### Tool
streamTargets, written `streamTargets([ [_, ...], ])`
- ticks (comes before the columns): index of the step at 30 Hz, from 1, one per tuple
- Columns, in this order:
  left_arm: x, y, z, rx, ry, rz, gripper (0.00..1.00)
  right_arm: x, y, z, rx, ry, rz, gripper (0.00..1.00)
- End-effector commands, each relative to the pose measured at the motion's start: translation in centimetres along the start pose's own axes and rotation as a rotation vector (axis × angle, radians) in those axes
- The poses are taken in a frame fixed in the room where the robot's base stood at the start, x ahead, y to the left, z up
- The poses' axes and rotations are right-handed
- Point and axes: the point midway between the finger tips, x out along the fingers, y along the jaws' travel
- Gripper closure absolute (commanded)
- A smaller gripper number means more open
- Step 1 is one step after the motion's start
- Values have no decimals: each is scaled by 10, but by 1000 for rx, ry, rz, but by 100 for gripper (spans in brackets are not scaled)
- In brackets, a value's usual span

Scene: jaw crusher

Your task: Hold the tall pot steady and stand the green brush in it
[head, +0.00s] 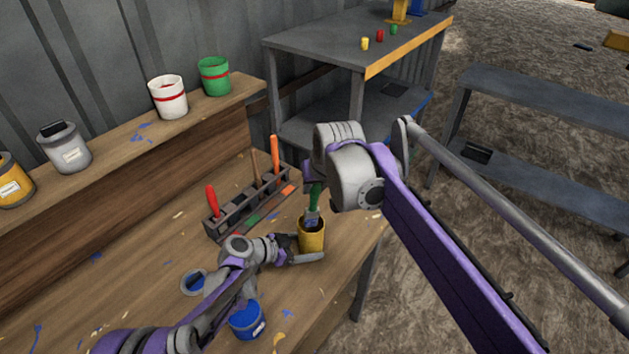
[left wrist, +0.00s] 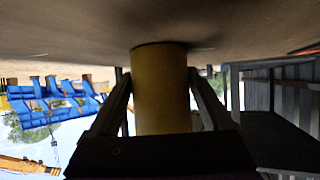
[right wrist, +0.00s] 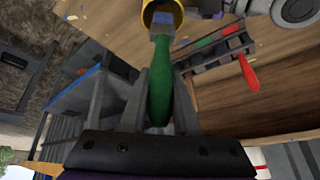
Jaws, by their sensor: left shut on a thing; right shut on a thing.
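The tall pot (head: 312,238) is yellow and stands upright on the wooden bench near its right edge. My left gripper (head: 298,250) is shut on it from the left; the left wrist view shows the pot (left wrist: 160,90) between both fingers. The green brush (head: 315,194) is upright, handle up, with its head at the mouth of the pot. My right gripper (right wrist: 160,100) is shut on the green handle (right wrist: 160,85). In the right wrist view the brush head reaches the pot's opening (right wrist: 160,14); how deep it sits is hard to tell. My right arm hides the top of the handle.
A dark rack (head: 250,204) with red- and orange-handled tools stands behind the pot. Several cans line the raised shelf, including a white one (head: 168,98) and a green one (head: 214,76).

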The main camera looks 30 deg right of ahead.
Motion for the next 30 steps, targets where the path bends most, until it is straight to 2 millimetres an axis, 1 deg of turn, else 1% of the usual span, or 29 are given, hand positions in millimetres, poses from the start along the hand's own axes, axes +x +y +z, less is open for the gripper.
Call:
streamTargets([
  [30, 0, 0, 0, 0, 0, 0, 47, 54, 4, 29, 0, 0, 0, 100],
])
